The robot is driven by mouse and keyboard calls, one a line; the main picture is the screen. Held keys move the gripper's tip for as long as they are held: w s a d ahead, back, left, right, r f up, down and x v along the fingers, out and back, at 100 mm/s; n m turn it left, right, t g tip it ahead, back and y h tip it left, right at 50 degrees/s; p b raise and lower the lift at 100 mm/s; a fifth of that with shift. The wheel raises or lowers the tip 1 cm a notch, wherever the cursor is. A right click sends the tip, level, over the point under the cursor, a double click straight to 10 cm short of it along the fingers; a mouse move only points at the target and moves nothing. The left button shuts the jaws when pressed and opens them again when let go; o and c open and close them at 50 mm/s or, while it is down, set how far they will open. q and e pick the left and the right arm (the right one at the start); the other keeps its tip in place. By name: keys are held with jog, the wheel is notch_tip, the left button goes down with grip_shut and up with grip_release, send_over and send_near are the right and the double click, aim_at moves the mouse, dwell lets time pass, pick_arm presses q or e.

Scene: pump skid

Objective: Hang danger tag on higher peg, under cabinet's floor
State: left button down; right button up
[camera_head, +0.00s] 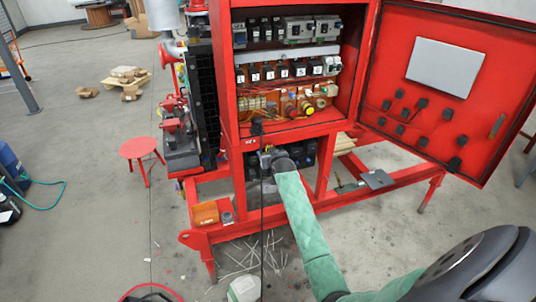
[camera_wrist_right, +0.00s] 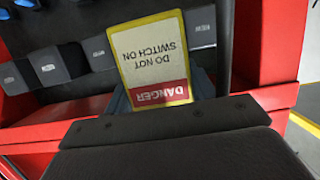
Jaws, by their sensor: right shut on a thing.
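The danger tag (camera_wrist_right: 155,62) is a yellow-edged card with a red band, upside down in the right wrist view, reading "DANGER DO NOT SWITCH ON". My right gripper (camera_head: 270,158) is shut on it, below the floor (camera_head: 292,133) of the red cabinet, inside the open frame. The tag cannot be made out in the head view. I cannot make out either peg in these views. My left gripper is not in view.
Dark box-like units (camera_wrist_right: 50,66) stand behind the tag. A red post (camera_wrist_right: 265,50) is close on the right in the wrist view. The cabinet door (camera_head: 440,85) hangs open at the right. A black cable (camera_head: 262,215) hangs down the front. An orange bin (camera_head: 205,213) sits on the skid.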

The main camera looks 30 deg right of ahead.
dwell(0.4)
jog(key=o, duration=1.1)
jog(key=shift+c, duration=0.2)
jog(key=shift+s, duration=0.15)
